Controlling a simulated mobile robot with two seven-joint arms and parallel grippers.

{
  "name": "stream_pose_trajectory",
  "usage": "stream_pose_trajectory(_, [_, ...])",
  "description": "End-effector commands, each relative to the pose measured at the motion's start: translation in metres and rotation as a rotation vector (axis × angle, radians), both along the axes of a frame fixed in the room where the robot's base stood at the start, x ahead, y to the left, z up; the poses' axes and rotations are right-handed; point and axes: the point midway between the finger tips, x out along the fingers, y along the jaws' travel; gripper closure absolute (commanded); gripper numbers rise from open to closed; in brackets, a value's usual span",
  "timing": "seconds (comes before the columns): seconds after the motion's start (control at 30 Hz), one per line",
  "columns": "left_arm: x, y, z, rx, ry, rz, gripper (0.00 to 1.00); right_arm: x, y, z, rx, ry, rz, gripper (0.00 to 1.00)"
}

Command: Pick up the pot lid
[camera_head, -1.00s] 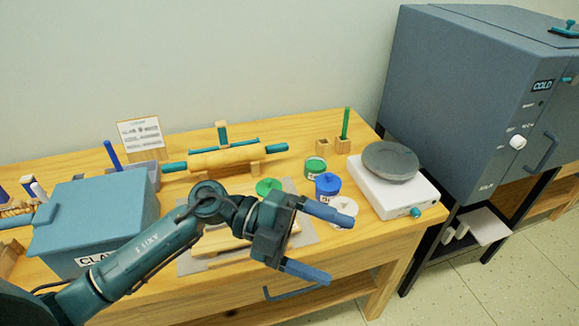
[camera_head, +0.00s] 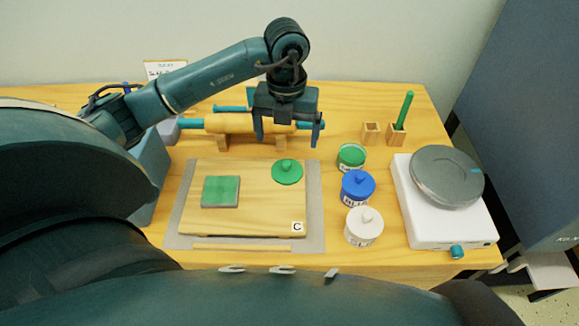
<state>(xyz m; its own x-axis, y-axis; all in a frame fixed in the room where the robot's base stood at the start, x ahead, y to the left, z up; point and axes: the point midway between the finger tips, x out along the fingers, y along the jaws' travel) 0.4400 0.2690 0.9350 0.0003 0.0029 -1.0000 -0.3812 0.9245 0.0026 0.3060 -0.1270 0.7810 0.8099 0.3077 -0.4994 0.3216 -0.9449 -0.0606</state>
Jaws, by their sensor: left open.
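The green pot lid (camera_head: 287,172), a flat disc with a small knob, lies on the right back part of the wooden board (camera_head: 260,215). The green pot (camera_head: 352,157) stands open to the right of it. A blue pot (camera_head: 357,188) and a white pot (camera_head: 363,226) stand in front of the green pot, each with its own lid on. My left gripper (camera_head: 288,137) is open and empty, fingers pointing down. In the picture it is just behind the green lid, in front of the rolling pin, and apart from the lid. My right gripper is not in view.
A green square slab (camera_head: 221,191) lies on the board's left. The rolling pin (camera_head: 230,123) rests on wooden supports behind. A white wheel with a grey disc (camera_head: 447,175) stands at the right. Small wooden blocks (camera_head: 371,133) stand at the back. A thin wooden strip (camera_head: 237,247) lies in front.

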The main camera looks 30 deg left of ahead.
Motion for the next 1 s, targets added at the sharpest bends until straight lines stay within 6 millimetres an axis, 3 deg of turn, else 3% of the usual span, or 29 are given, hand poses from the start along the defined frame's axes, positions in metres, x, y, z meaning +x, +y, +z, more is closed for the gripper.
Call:
stream_pose_trajectory(0.1, [-0.001, -0.001, -0.02, -0.001, 0.003, -0.002, 0.09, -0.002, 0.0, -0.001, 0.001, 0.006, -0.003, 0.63])
stream_pose_trajectory(0.37, [-0.003, -0.002, -0.039, -0.002, 0.002, -0.003, 0.09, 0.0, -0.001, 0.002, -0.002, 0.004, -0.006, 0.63])
stream_pose_trajectory(0.63, [-0.009, -0.004, -0.077, -0.004, 0.002, -0.003, 0.09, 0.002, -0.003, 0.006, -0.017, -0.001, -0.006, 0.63])
stream_pose_trajectory(0.93, [-0.009, -0.004, -0.084, -0.003, -0.001, -0.004, 0.09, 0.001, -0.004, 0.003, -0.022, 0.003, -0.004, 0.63])
stream_pose_trajectory(1.0, [-0.009, -0.004, -0.084, -0.003, -0.001, -0.004, 0.13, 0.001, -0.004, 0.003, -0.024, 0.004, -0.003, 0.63])
